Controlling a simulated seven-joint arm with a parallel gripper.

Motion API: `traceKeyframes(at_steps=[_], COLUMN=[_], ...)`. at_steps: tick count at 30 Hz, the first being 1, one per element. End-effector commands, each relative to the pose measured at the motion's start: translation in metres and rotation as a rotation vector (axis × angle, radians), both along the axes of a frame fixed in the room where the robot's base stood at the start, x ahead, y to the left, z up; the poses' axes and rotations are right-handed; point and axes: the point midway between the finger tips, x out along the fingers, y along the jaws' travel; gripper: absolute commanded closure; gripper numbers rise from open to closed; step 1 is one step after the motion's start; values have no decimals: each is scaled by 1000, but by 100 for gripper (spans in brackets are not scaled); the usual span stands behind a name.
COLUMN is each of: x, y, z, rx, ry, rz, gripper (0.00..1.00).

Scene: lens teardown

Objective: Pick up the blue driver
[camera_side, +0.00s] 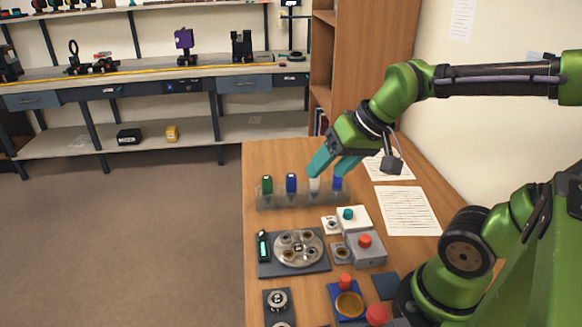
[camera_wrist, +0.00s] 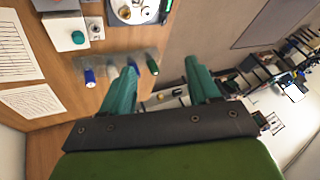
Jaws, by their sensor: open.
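In the wrist view the right-end one (camera_wrist: 89,77) shows left of my fingers. A green driver (camera_side: 267,184) stands at the rack's left end. A white driver (camera_side: 314,184) stands between the two blue ones. My gripper (camera_side: 328,168), with teal fingers, is open and empty near the handle tops at the rack's right half. The fingers also show in the wrist view (camera_wrist: 160,67); whether they touch a handle cannot be told.
The clear rack (camera_side: 277,202) sits on a wooden table (camera_side: 280,154). In front are a round metal tray (camera_side: 299,248), a white box with a teal button (camera_side: 352,221) and a grey box with a red button (camera_side: 366,252). Paper sheets (camera_side: 408,210) lie at right.

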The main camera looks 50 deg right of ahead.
Motion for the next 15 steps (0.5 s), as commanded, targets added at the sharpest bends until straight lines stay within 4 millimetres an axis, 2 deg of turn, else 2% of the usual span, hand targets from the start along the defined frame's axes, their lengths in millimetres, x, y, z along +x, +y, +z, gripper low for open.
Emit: traceKeyframes(at_steps=[3, 9, 12, 15], x=[36, 90, 110, 121], y=[-34, -93, -114, -117], z=[-9, -24, -28, -19], rx=[-48, -158, -217, -280], ry=[77, 148, 152, 126], rz=[-5, 126, 226, 323], gripper=[39, 39, 39, 39])
